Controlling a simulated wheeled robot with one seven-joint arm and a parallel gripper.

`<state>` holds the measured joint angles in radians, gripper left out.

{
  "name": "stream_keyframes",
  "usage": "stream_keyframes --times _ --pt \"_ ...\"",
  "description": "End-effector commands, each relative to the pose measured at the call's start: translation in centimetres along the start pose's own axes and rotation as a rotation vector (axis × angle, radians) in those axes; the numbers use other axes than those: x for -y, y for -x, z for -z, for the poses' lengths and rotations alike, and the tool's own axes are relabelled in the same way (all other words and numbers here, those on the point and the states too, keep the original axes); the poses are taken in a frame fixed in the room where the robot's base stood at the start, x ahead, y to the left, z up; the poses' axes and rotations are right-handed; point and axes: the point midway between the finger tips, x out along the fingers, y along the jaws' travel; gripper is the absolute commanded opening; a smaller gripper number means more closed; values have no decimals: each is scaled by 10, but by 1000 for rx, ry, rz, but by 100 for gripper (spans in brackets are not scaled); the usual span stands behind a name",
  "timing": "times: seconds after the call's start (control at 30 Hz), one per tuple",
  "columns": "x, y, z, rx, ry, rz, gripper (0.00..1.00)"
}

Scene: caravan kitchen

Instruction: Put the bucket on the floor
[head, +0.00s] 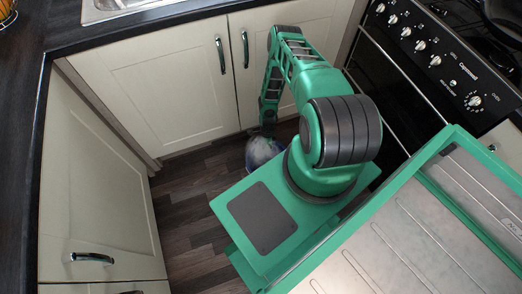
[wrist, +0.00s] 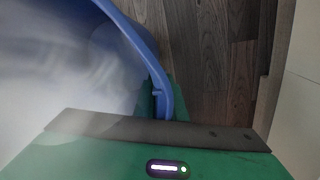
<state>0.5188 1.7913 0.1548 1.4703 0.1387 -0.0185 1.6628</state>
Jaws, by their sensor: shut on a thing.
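The bucket (head: 261,152) is blue with a pale inside and shows low down in the head view, between my base and the cupboard doors, partly hidden by my arm and base. In the wrist view its blue rim (wrist: 137,38) curves from the upper left to the middle, and its pale inside fills the left. My gripper (wrist: 161,102) is shut on the bucket at its rim. In the head view the gripper is at the low end of my arm, over the bucket. Whether the bucket's bottom touches the floor is hidden.
The dark wooden floor (head: 194,205) is bare left of the bucket and shows at the right in the wrist view (wrist: 222,60). Cream cupboard doors (head: 155,85) stand close behind. A black cooker (head: 445,65) stands at the right, and another cupboard (head: 95,190) at the left.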

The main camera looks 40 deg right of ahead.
Motion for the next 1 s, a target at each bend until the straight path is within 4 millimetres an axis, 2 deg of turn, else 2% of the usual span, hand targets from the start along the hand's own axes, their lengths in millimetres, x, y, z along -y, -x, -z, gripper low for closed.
stream_keyframes --times 0.17,0.53,0.93,1.0 --pt "2 -4 3 2 1 -2 0" --pt "6 -38 3 1 0 -1 0" --pt "6 -42 3 1 0 -1 0" --pt "6 -42 3 1 0 1 22"
